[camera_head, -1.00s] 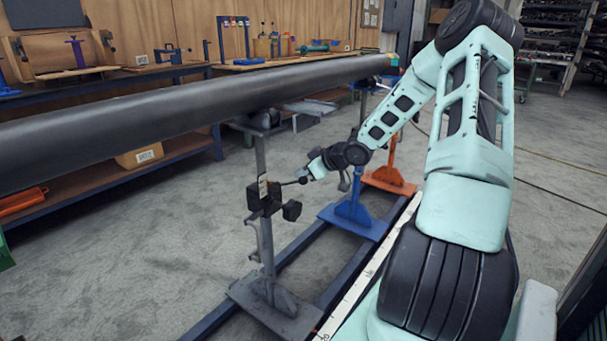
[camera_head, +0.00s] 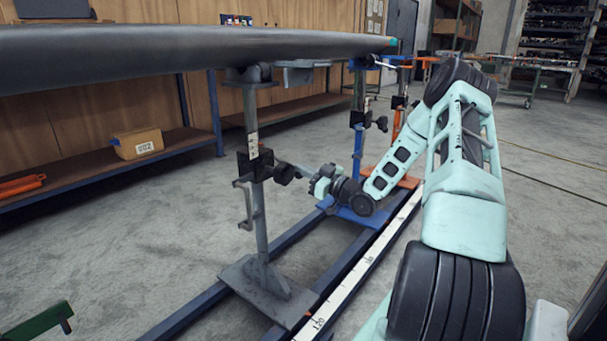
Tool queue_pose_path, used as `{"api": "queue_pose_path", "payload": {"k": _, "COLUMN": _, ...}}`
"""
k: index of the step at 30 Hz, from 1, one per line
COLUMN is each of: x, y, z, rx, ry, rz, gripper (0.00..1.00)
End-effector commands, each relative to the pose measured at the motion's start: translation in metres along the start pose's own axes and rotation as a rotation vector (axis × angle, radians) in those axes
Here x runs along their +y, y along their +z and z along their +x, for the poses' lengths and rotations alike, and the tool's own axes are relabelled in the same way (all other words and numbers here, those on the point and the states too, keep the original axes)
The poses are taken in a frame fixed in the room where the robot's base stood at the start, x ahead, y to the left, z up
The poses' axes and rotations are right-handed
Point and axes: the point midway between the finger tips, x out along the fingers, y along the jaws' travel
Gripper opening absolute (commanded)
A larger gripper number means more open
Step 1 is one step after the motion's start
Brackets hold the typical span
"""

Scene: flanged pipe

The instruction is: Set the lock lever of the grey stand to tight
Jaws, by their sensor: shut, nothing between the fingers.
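The grey stand (camera_head: 262,222) stands upright on a flat plate under the dark pipe (camera_head: 190,50). Its black clamp block (camera_head: 256,165) sits around the post at mid height, with a black knob (camera_head: 286,174) on its right side. The lock lever cannot be made out clearly; a thin grey bar beside the knob may be part of it or of my fingers. My gripper (camera_head: 312,181) is shut, just right of the clamp and close to the knob. Whether it touches anything there cannot be told.
A blue stand (camera_head: 357,160) and an orange stand (camera_head: 398,120) stand behind, along the same rails. A white scale strip (camera_head: 360,268) runs along the floor beside the rails. A workbench with a yellow box (camera_head: 138,143) on its lower shelf lines the wall.

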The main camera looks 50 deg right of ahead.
Motion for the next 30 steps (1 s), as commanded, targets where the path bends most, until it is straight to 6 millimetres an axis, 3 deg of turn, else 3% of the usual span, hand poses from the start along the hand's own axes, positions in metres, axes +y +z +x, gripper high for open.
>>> {"api": "queue_pose_path", "payload": {"k": 1, "x": -0.003, "y": 0.014, "z": -0.001, "rx": 0.035, "ry": 0.005, "rz": 0.001, "gripper": 0.0}}
{"api": "queue_pose_path", "payload": {"k": 6, "x": -0.004, "y": 0.026, "z": -0.001, "rx": 0.141, "ry": 0.021, "rz": -0.005, "gripper": 0.0}}
{"api": "queue_pose_path", "payload": {"k": 30, "x": -0.006, "y": 0.042, "z": 0.002, "rx": 0.124, "ry": 0.021, "rz": -0.005, "gripper": 0.0}}
